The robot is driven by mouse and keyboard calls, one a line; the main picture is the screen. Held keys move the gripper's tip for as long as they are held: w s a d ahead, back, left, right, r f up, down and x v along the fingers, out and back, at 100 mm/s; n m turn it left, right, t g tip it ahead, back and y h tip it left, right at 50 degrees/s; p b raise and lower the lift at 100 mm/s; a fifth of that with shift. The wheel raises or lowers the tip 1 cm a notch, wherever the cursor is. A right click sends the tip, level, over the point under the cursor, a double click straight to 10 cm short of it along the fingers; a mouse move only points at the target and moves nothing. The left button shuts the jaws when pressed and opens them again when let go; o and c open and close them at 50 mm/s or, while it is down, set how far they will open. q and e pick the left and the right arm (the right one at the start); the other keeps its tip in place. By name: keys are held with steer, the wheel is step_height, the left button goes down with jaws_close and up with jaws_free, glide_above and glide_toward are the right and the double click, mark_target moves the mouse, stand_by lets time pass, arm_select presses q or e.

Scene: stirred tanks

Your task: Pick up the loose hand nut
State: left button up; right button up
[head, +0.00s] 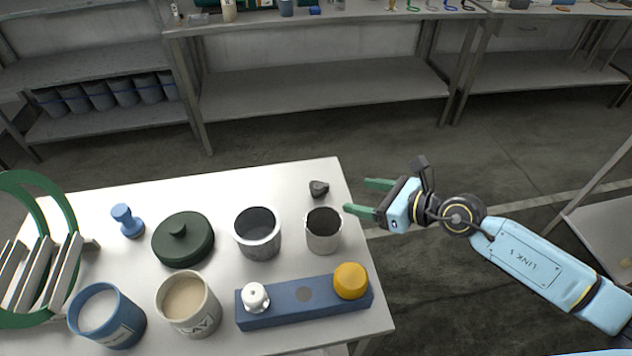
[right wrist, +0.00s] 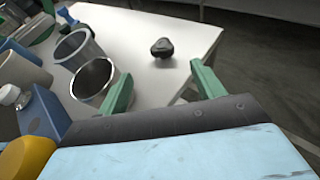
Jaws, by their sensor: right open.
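The loose hand nut appears to be the small dark knob (head: 319,188) lying on the white table near its far right corner. It also shows in the right wrist view (right wrist: 161,47), ahead of the fingertips and apart from them. My right gripper (head: 358,197) is open and empty at the table's right edge, to the right of the dark knob. Its two green fingers also show in the right wrist view (right wrist: 158,84), with the knob beyond the gap between them. My left gripper is in neither view.
The white table (head: 300,187) holds two grey metal cups (head: 257,240) (head: 323,236) near the knob. A blue block (head: 300,312) carries a white knob and a yellow cap (head: 351,281). A dark green lid (head: 183,245) sits further left. The table around the dark knob is clear.

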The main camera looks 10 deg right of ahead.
mark_target(321, 187)
steer(key=shift+n, duration=0.3)
steer(key=b+x, duration=0.3)
steer(key=x, duration=0.4)
steer(key=shift+w+a+f, duration=0.1)
steer(key=shift+w+a, duration=0.05)
steer(key=shift+a, duration=0.1)
steer(key=shift+w+a, duration=0.25)
steer(key=b+x, duration=0.4)
steer(key=shift+w+d+f, duration=0.15)
steer(key=shift+w+f, duration=0.1)
steer(key=shift+f, duration=0.2)
steer(key=shift+w+b, duration=0.15)
steer(key=shift+b, duration=0.15)
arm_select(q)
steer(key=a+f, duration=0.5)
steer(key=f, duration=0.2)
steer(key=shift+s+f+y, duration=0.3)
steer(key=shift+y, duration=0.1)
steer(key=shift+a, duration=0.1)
arm_select(e)
steer(key=c, duration=1.1)
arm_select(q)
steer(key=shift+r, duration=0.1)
arm_select(e)
steer(key=shift+r, duration=0.1)
